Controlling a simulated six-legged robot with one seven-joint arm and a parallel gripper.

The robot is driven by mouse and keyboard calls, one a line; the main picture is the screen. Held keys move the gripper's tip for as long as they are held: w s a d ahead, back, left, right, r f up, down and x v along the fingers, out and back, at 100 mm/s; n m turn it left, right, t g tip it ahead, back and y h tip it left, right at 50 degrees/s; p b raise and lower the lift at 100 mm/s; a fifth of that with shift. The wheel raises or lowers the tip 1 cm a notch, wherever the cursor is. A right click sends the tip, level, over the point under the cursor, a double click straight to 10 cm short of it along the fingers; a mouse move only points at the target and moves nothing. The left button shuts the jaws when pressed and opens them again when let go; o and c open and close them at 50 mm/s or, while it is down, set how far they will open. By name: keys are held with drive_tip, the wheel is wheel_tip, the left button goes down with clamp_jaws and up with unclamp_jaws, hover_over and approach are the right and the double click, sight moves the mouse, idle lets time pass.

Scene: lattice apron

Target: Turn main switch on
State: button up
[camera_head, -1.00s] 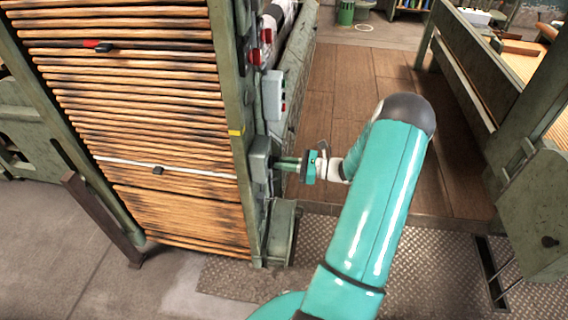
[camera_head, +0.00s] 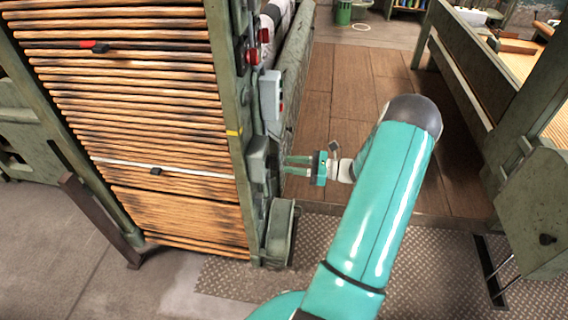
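A grey-green switch box (camera_head: 258,155) is fixed to the side of the green machine frame, low on its right edge. The box's front faces right, away from my view, so its knob or lever and its position cannot be made out; I cannot tell whether it is the main switch. My gripper (camera_head: 285,165) is just right of this box, pointing left at its front. Its two green fingers are apart, with a gap between them and nothing visible held. A small gap seems to lie between the fingertips and the box, but contact is hard to judge.
Above is a grey button box (camera_head: 270,95) with red on its face, and red knobs (camera_head: 253,57) higher up. A wooden slatted lattice (camera_head: 150,120) fills the left. A green cabinet (camera_head: 280,232) stands below. The plank floor (camera_head: 340,90) on the right is clear.

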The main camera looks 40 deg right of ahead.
drive_tip(key=v, duration=1)
